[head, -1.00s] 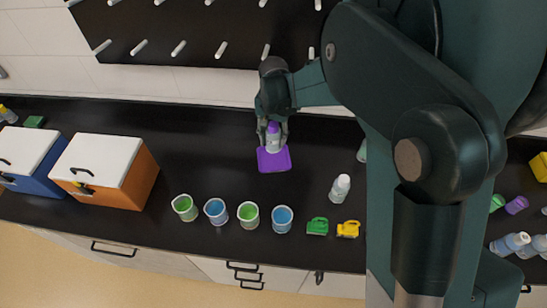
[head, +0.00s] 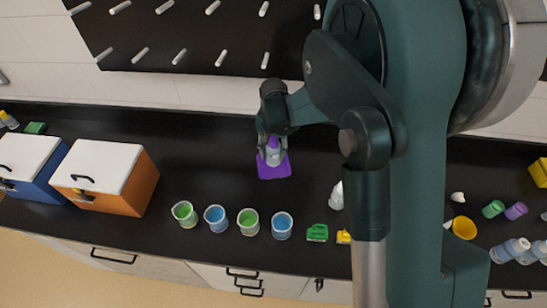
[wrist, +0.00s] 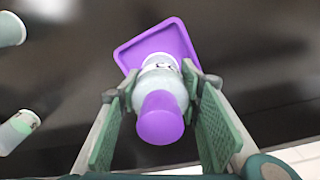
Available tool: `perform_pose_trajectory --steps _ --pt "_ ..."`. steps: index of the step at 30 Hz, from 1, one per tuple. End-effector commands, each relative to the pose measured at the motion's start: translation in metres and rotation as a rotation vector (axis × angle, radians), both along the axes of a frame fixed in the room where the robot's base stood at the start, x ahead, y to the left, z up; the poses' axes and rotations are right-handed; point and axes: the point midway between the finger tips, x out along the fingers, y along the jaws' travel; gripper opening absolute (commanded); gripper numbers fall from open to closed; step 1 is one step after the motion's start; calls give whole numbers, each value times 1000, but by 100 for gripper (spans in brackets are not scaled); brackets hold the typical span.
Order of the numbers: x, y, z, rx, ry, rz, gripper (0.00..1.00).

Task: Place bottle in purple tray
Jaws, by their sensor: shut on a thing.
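A bottle (head: 273,151) with a purple cap is between the fingers of my gripper (head: 270,146). In the wrist view the bottle (wrist: 160,82) stands between the two green finger pads of my gripper (wrist: 163,122), its purple cap towards the camera. The purple tray (head: 274,171) lies on the black bench, and the bottle overlaps it in both views. The tray (wrist: 178,38) shows past the bottle in the wrist view. I cannot tell whether the bottle's base touches the tray.
Several beakers of green and blue liquid (head: 248,222) stand near the front edge. An orange cooler box (head: 125,190) and a blue one (head: 40,178) are at left. A white bottle (head: 336,196) is partly hidden by my arm.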

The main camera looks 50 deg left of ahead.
Motion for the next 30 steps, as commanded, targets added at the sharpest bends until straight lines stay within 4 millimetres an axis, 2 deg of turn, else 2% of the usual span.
perform_pose_trajectory --steps 13,28,29,30 --pt "0 0 -32 0 0 0 19" --pt "0 0 -38 0 0 0 19" --pt "0 0 -38 0 0 0 37" --pt "0 0 -37 0 0 0 42"
